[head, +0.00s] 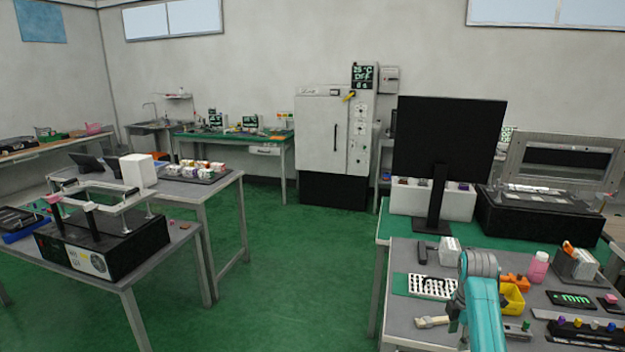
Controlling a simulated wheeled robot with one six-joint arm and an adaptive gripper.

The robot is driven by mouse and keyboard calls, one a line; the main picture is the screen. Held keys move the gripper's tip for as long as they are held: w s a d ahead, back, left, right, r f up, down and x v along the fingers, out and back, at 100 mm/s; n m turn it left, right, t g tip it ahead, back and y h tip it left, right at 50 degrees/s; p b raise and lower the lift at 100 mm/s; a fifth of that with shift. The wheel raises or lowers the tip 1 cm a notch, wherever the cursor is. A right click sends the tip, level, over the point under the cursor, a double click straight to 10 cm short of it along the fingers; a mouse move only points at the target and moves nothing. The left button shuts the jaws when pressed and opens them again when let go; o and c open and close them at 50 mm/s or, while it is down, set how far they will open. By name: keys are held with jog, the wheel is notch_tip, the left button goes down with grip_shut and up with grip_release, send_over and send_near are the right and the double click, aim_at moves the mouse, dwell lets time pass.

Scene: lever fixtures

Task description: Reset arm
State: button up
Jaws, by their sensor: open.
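Part of my arm (482,300), with teal links and a grey rounded joint, rises from the bottom edge in the head view, in front of the right-hand workbench (403,262). I cannot make out my gripper's fingers, so I cannot see whether they touch anything. A black box fixture (128,252) with a light handle frame (118,198) stands on the left table. A dark fixture (540,215) with a raised grey frame (556,160) stands at the right.
A black monitor (449,140) stands behind the workbench. A yellow bin (511,298), a pink bottle (538,267), a brush (432,322) and a white rack (432,287) crowd the benchtop. A white oven cabinet (322,135) stands at the back wall. The green floor (290,270) between the tables is clear.

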jog(key=s+a+f+m+t, duration=0.25)
jog(key=s+f, duration=0.25)
jog(key=f, duration=0.3)
jog(key=s+a+f+m+t, duration=0.1)
jog(key=s+a+f+m, duration=0.1)
jog(key=s+a+f, duration=0.45)
jog(key=s+a+f+m+t, duration=0.15)
jog(key=s+f, duration=0.25)
jog(key=f, duration=0.6)
jog(key=s+a+f+m+t, duration=0.2)
jog(key=s+a+m, duration=0.1)
jog(key=s, duration=0.7)
jog(key=s+a+r+m+t, duration=0.2)
jog(key=s+r+m, duration=0.15)
jog(key=s, duration=0.65)
jog(key=s+a+r+m+t, duration=0.2)
jog(key=s+r, duration=0.3)
jog(key=s, duration=0.5)
jog(key=s+a+r+m+t, duration=0.1)
jog(key=s+r+m, duration=0.1)
jog(key=s+r, duration=0.4)
jog(key=s+a+r+m+t, duration=0.1)
jog(key=s+r, duration=0.5)
jog(key=r, duration=0.7)
jog(key=shift+m+t, duration=0.65)
jog(key=shift+t, duration=0.05)
jog(key=shift+s, duration=0.1)
